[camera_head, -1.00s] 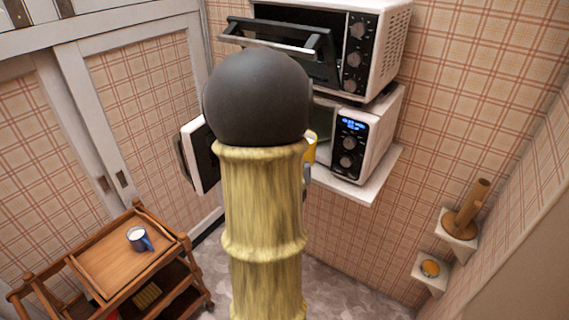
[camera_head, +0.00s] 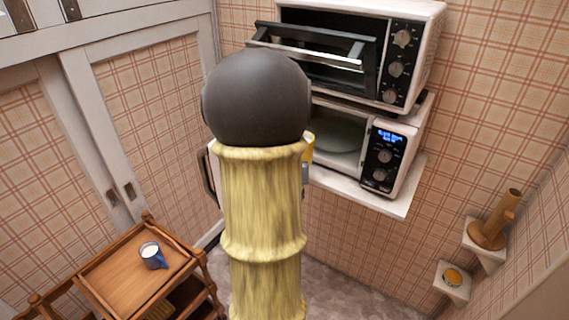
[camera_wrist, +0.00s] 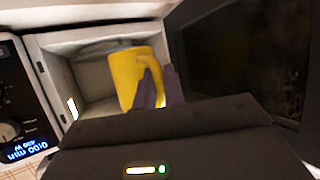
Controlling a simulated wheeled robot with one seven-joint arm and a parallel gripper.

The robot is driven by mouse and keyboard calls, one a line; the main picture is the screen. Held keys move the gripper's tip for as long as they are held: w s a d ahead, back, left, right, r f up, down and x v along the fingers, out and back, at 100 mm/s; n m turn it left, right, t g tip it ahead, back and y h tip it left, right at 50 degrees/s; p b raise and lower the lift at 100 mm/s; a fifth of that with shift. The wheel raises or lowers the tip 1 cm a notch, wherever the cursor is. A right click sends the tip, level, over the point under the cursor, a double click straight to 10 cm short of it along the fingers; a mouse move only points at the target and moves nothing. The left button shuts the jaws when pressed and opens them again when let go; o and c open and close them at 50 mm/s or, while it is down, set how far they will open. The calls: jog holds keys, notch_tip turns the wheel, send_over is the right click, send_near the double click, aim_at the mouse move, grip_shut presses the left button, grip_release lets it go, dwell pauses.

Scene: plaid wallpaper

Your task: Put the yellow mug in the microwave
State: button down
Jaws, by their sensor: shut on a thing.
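The yellow mug (camera_wrist: 127,77) shows in the wrist view, in front of the open microwave cavity. My gripper (camera_wrist: 165,88) is shut on the mug at its handle side. In the head view only a sliver of the yellow mug (camera_head: 308,148) shows beside my arm, which hides most of it and the gripper. The microwave (camera_head: 408,160) is the lower white appliance, with a lit blue display. Its door is open, and its inside looks empty where visible. The dark door (camera_wrist: 245,60) stands at the right in the wrist view.
A toaster oven (camera_head: 425,50) with its door tilted open stands above the microwave. A wooden cart (camera_head: 110,275) at the lower left holds a blue mug (camera_head: 153,257) with white contents. Small wall shelves (camera_head: 455,291) are at the right.

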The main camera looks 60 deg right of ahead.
jog(key=shift+s+r, duration=0.15)
jog(key=shift+s, duration=0.15)
jog(key=shift+w+d+f+p, duration=0.1)
jog(key=shift+d+p, duration=0.65)
jog(key=shift+d, duration=1.45)
jog(key=shift+d+f+p, duration=0.1)
jog(key=shift+d+p, duration=0.65)
jog(key=shift+d, duration=1.4)
jog(key=shift+d+f+p, duration=0.15)
jog(key=shift+d+p, duration=1.6)
jog(key=shift+d, duration=2.2)
jog(key=shift+d+f+p, duration=0.1)
jog(key=shift+d+p, duration=1.65)
jog(key=shift+d, duration=2.5)
jog(key=shift+f+b, duration=0.5)
jog(key=shift+f, duration=0.2)
jog(key=shift+w+a, duration=0.15)
jog(key=shift+w, duration=0.25)
jog(key=shift+s, duration=0.55)
jog(key=shift+w+f+b, duration=0.2)
jog(key=shift+f+b, duration=0.15)
